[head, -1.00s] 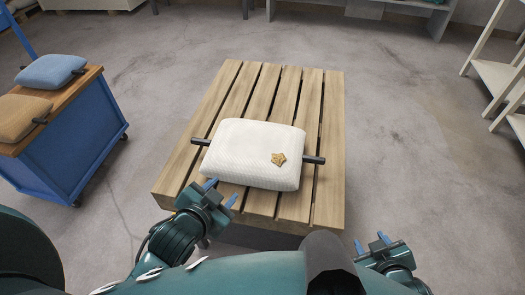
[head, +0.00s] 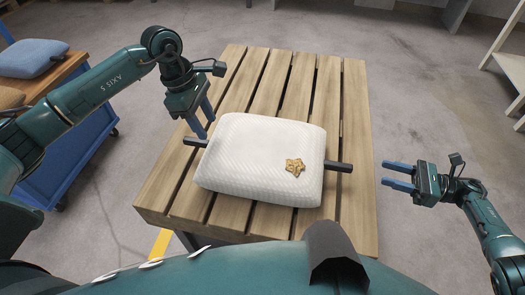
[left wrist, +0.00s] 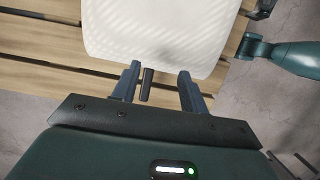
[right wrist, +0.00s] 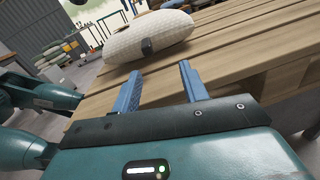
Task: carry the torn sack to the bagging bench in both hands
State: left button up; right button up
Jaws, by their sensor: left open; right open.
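The torn sack (head: 262,155), white with a ragged brown tear patch (head: 295,167), lies flat on a slatted wooden pallet-like platform (head: 350,205). A dark handle sticks out at its left (head: 195,142) and right (head: 340,167) ends. My left gripper (head: 204,124) is open, pointing down just above the left handle; in the left wrist view this handle (left wrist: 147,84) shows between the fingers, nearer the left one. My right gripper (head: 386,175) is open and empty, to the right of the right handle and apart from it; the right wrist view shows that handle (right wrist: 147,46) ahead. I cannot identify the bagging bench.
A pale shelf rack (head: 510,65) stands at the upper right. Bare concrete floor surrounds the platform.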

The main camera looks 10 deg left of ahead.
aim_at(186, 138)
pick_arm(q)
jog(key=w+a+r+y, duration=0.1)
jog(key=a+y, duration=0.2)
jog(key=a, duration=0.4)
jog(key=shift+w+a+r, duration=0.15)
jog(key=shift+w+r, duration=0.05)
jog(key=shift+r, duration=0.1)
pick_arm(e)
jog(key=n, duration=0.1)
jog(key=d+g, duration=0.1)
jog(key=s+d+n+g, duration=0.1)
jog(key=shift+d+r+n, duration=0.1)
jog(key=shift+r+n, duration=0.2)
jog(key=shift+r, duration=0.05)
pick_arm(q)
jog(key=shift+f, duration=0.15)
notch_tip(186, 138, down, 13)
pick_arm(e)
jog(key=a, duration=1.3)
jog(key=shift+a, duration=0.15)
pick_arm(q)
jog(key=shift+c, duration=0.4)
pick_arm(e)
jog(key=shift+c, duration=0.4)
pick_arm(q)
grip_shut()
pick_arm(e)
grip_shut()
